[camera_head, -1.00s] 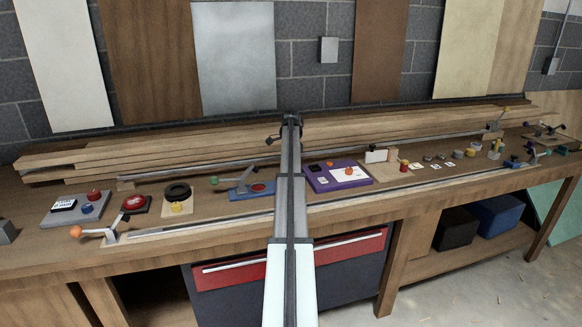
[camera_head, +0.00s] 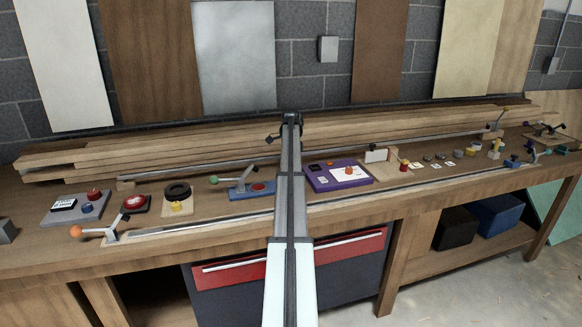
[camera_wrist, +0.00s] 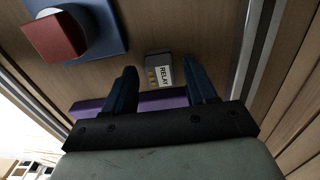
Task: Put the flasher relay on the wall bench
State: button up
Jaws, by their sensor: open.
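The flasher relay (camera_wrist: 160,72) is a small grey block with a white label reading "RELAY" and brassy marks on one end. It shows in the wrist view on a brown wooden surface. My gripper (camera_wrist: 161,63) is open, with one dark blue finger on each side of the relay in the picture. I see gaps beside it and cannot tell the height between fingertips and relay. In the head view I cannot make out the relay or the fingers; my arm covers that stretch. The wall bench (camera_head: 60,258) is the long wooden workbench along the block wall.
A purple panel (camera_head: 320,185) lies right of my arm in the head view. Long boards (camera_head: 190,145) lie along the bench's back. Several small parts lie at the right.

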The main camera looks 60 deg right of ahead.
notch_tip(320, 180, up, 12)
dwell(0.5)
jog(key=shift+f, duration=0.15)
